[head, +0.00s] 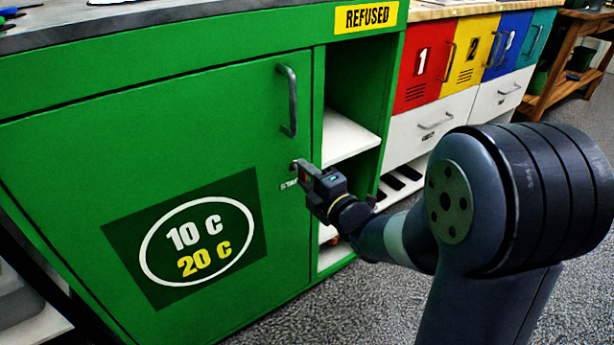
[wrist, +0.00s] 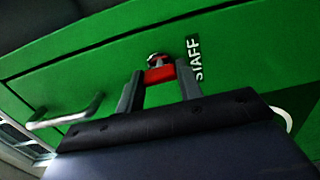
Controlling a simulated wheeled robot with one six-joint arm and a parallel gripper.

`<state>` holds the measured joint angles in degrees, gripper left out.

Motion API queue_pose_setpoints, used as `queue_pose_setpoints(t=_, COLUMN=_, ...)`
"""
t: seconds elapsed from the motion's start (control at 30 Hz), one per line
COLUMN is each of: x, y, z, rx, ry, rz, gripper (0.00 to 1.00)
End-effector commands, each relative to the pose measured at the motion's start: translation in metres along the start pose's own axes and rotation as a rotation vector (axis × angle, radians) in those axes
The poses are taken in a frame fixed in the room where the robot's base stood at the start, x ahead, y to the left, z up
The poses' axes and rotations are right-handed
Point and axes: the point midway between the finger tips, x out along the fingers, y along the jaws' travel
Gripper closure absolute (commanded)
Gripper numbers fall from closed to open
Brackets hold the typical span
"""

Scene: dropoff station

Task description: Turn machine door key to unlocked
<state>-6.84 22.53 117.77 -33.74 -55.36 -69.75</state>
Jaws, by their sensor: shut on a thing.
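The machine door (head: 190,170) is a green panel that looks closed in the head view, with a grey bar handle (head: 289,100) near its top right. My gripper (head: 303,172) is at the door's right edge, below the handle, beside the small STAFF label. In the wrist view, my gripper (wrist: 160,84) has its two fingers on either side of a red key (wrist: 160,74). The key sits at a round dark lock (wrist: 157,59) in the green door. The STAFF label (wrist: 194,60) is just right of it. The key's exact turn angle is hard to tell.
Further right are coloured numbered doors (head: 424,62) and white drawers (head: 432,122). The door handle (wrist: 66,118) is left of my fingers in the wrist view.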

Motion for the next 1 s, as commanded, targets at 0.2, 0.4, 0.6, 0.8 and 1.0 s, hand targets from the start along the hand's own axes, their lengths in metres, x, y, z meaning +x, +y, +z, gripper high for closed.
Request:
queue_pose_setpoints(t=0.2, x=0.0002, y=-0.0002, z=-0.0003, rx=-0.008, ry=0.001, rz=0.000, gripper=0.88)
queue_pose_setpoints(t=0.4, x=0.0002, y=-0.0002, z=-0.0003, rx=-0.008, ry=0.001, rz=0.000, gripper=0.88)
queue_pose_setpoints(t=0.6, x=0.0002, y=-0.0001, z=-0.0002, rx=-0.007, ry=0.001, rz=0.000, gripper=0.49)
queue_pose_setpoints(t=0.8, x=0.0001, y=-0.0001, z=-0.0001, rx=-0.006, ry=0.000, rz=0.000, gripper=0.44)
queue_pose_setpoints(t=1.0, x=-0.0056, y=0.0007, z=0.0002, rx=-0.006, ry=0.000, rz=0.000, gripper=0.44)
